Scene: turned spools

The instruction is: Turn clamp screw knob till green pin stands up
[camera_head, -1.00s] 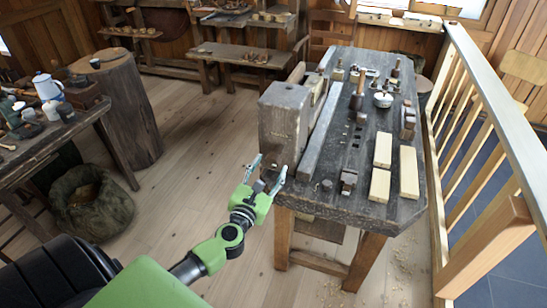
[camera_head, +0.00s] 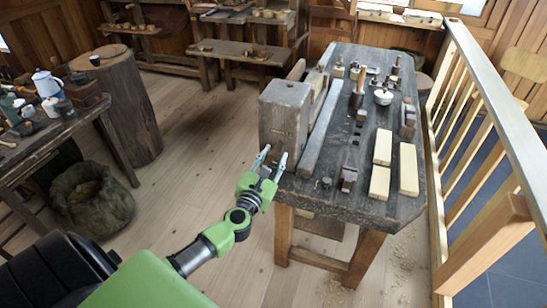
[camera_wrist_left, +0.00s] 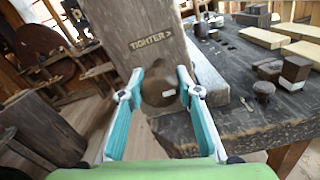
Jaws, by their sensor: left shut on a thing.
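A big wooden clamp block (camera_head: 284,115) stands at the bench's left front corner. It also shows in the left wrist view (camera_wrist_left: 118,22), where it bears the word "TIGHTER" and an arrow pointing right. Below the word is a dark round knob (camera_wrist_left: 158,86). A small pale pin-like piece (camera_wrist_left: 168,93) lies nearly level across its face, slightly higher at its right end; I cannot make out green on it. My left gripper (camera_head: 273,157) has its teal fingers on either side of the knob, shut on it. The knob is hidden in the head view. My right gripper is out of view.
The bench top (camera_head: 335,205) carries a long grey bar (camera_head: 322,130), several pale wood blocks (camera_head: 408,170) and small tools. A railing (camera_head: 495,105) runs along the right. A side table (camera_head: 45,135) and sack (camera_head: 92,202) stand at left. The floor between is open.

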